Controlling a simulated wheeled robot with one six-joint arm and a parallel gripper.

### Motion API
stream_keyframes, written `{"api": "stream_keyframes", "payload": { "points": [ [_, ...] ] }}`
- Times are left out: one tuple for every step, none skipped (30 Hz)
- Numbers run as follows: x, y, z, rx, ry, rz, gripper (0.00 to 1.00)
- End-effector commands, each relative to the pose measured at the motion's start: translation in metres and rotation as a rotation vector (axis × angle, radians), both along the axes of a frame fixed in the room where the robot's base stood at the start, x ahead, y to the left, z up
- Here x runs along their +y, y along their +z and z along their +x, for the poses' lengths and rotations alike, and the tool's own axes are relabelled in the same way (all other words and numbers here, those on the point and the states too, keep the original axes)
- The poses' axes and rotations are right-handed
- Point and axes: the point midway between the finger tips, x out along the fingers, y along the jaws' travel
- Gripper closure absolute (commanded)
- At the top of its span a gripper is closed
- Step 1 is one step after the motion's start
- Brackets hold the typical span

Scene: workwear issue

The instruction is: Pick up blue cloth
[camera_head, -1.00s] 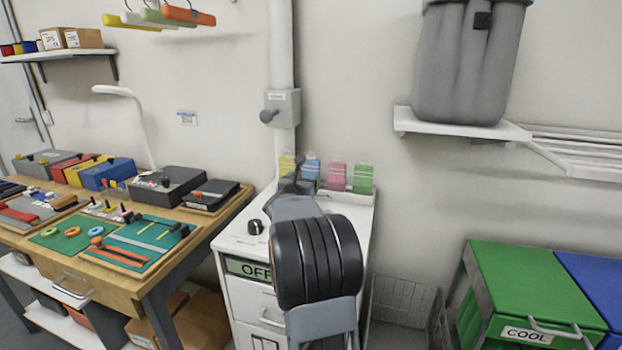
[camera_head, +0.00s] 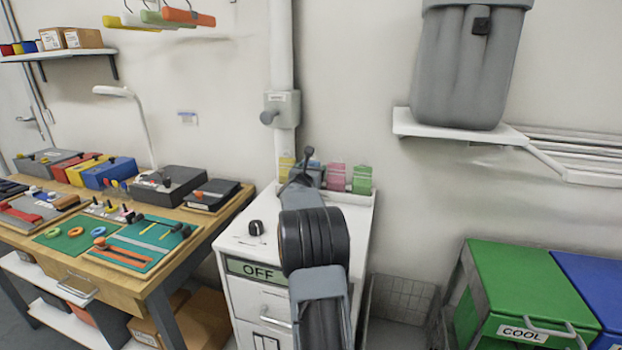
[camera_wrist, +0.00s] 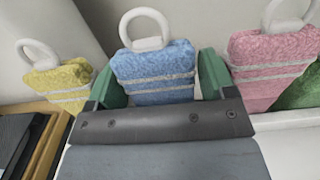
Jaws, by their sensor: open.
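The blue cloth (camera_wrist: 155,72) is a bundle with pale bands and a white ring on top. In the wrist view it stands upright between the two green fingers of my gripper (camera_wrist: 158,80), which is open. Small gaps show beside the cloth near the fingers; contact cannot be told. In the head view my gripper (camera_head: 300,165) is over the back of the white cabinet, and my arm hides most of the blue cloth.
A yellow cloth (camera_wrist: 48,82) stands to the left and a pink cloth (camera_wrist: 272,62) close to the right. A green cloth (camera_head: 362,180) is further right. The white cabinet (camera_head: 235,240) has a black knob (camera_head: 256,228) on top. A wooden workbench (camera_head: 130,290) is at left.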

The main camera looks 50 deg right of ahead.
Motion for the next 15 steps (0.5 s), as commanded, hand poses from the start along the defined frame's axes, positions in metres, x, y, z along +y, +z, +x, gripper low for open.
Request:
{"api": "stream_keyframes", "payload": {
  "points": [
    [0.0001,-0.0002,0.0,0.0,0.0,0.0,0.23],
    [0.0002,-0.0002,-0.0001,0.0,0.0,0.0,0.23],
    [0.0002,-0.0002,-0.0001,0.0,0.0,0.0,0.26],
    [0.0002,-0.0002,-0.0001,0.0,0.0,0.0,0.29],
    [0.0003,-0.0002,-0.0001,0.0,0.0,0.0,0.32],
    [0.0003,-0.0002,-0.0001,0.0,0.0,0.0,0.36],
    [0.0003,-0.0002,-0.0001,0.0,0.0,0.0,0.39],
    [0.0003,-0.0002,-0.0001,0.0,0.0,0.0,0.42],
    [0.0003,-0.0002,-0.0001,0.0,0.0,0.0,0.45],
    [0.0003,-0.0002,-0.0001,0.0,0.0,0.0,0.48],
    [0.0004,-0.0002,-0.0002,0.0,0.0,0.0,0.51],
    [0.0004,-0.0002,-0.0002,0.0,0.0,0.0,0.55],
    [0.0004,0.0001,-0.0002,0.0,0.0,0.0,0.55],
    [0.0004,0.0,-0.0002,0.0,0.0,0.0,0.55],
    [0.0004,0.0,-0.0002,0.0,0.0,0.0,0.55]
  ]
}}
